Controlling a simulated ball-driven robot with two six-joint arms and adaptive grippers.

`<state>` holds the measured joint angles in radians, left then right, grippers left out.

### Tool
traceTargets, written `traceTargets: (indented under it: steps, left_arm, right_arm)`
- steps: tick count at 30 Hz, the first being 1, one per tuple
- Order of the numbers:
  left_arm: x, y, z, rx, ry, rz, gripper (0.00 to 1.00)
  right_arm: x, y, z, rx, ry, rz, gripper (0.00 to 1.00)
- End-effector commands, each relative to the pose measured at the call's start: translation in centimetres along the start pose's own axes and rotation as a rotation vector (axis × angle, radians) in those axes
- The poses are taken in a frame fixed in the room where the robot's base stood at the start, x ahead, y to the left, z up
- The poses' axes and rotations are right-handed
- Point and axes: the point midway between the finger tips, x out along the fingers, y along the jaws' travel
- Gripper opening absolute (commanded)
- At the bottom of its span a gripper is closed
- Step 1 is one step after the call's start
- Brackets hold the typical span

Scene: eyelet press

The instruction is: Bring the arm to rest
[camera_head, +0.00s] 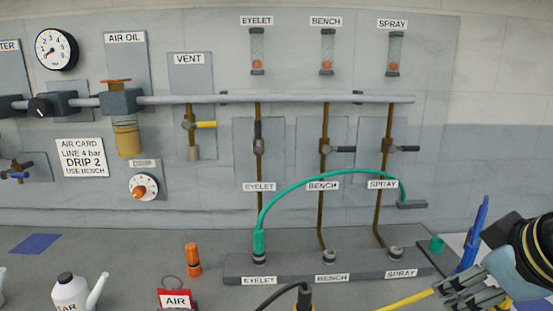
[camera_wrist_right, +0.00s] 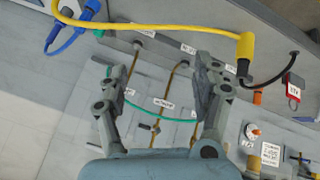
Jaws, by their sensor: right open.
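My right gripper (camera_head: 452,292) is at the lower right of the head view, at the right end of the bench. Its two fingers also show in the right wrist view (camera_wrist_right: 157,78); they are spread apart with nothing between them. The green hose (camera_head: 318,176) arcs in front of the panel, from a green plug standing on the EYELET outlet (camera_head: 258,256) to a grey bracket (camera_head: 412,204) near the SPRAY label. My left gripper is not in view.
A yellow hose (camera_head: 405,299) lies near my right gripper; its yellow end (camera_wrist_right: 245,48) shows in the wrist view. An outlet block (camera_head: 300,270), an orange fitting (camera_head: 193,260) and a white oil can (camera_head: 72,291) stand leftward.

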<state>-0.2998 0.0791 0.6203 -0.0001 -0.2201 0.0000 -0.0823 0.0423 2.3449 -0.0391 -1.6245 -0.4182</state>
Motion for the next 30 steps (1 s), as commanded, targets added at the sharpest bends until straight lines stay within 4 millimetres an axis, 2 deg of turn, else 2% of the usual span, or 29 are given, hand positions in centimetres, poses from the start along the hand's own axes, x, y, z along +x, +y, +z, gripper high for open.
traceTargets:
  steps: [1,3,9,14,23,26,29,30]
  left_arm:
    - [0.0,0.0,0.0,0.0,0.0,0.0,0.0]
    - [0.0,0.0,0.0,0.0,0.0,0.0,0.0]
    - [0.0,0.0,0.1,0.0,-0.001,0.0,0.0]
    - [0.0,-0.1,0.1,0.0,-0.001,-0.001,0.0]
    - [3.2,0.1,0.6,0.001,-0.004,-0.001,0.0]
    - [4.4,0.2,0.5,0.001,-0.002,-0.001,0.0]
    - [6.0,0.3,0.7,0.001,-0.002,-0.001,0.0]
    - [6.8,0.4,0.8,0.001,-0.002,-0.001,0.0]
  right_arm:
    - [0.1,-1.2,3.0,0.04,-0.046,-0.017,0.66]
    - [0.0,-2.5,6.2,0.097,-0.097,-0.035,0.66]
    - [-1.3,-5.6,13.6,0.228,-0.219,-0.067,0.66]
    - [-3.0,-7.6,18.5,0.318,-0.309,-0.081,0.66]
    - [7.4,-10.1,23.8,0.333,-0.348,-0.086,0.66]
    - [11.4,-11.3,26.4,0.335,-0.363,-0.089,0.66]
    - [16.0,-12.9,30.0,0.338,-0.383,-0.092,0.66]
    - [18.1,-13.7,31.8,0.339,-0.392,-0.094,0.66]
